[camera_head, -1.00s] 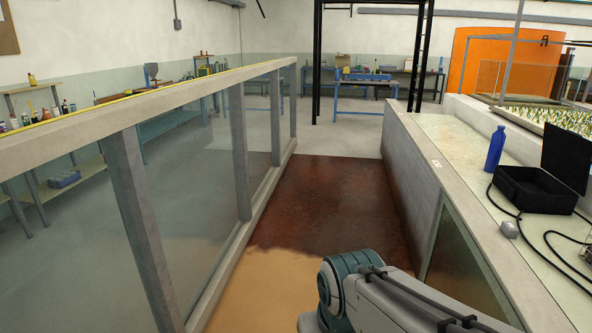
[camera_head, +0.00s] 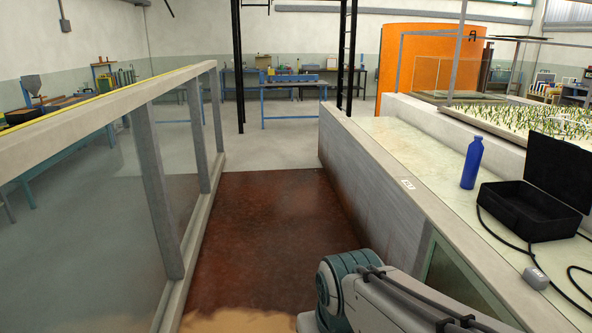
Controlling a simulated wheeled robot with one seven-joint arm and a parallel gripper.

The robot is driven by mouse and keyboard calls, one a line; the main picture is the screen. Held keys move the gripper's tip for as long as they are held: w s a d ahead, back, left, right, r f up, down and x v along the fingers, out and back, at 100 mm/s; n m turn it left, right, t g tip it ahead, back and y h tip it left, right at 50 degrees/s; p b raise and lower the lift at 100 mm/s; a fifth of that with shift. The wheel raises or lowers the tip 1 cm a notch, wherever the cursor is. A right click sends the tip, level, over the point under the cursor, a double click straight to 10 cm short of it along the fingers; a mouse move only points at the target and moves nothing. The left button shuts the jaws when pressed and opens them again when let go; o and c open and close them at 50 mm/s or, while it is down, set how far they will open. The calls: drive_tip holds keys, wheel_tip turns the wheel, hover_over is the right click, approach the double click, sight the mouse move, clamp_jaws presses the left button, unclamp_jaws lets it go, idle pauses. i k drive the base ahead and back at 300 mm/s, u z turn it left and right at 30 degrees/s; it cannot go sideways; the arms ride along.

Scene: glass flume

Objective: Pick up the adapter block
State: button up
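A small grey block (camera_head: 536,278), which looks like the adapter block, lies on the pale top of the long counter at the right. It is near the counter's aisle side, in front of an open black case (camera_head: 530,210). A black cable runs close to it; I cannot tell whether the cable joins it. My arm shows at the bottom, low in the aisle beside the counter, with its far end out of the frame. My gripper is not in view.
A blue bottle (camera_head: 472,163) stands on the counter (camera_head: 400,143) behind the case. A small white plate (camera_head: 407,184) lies near the counter's edge. A glass-walled flume (camera_head: 163,200) bounds the aisle on the left. The brown floor (camera_head: 262,230) between is clear.

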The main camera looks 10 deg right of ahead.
sight(538, 279)
drive_tip(key=z, duration=0.45)
drive_tip(key=i, duration=1.45)
drive_tip(key=z, duration=1.9)
drive_tip(key=i, duration=1)
drive_tip(key=z, duration=0.9)
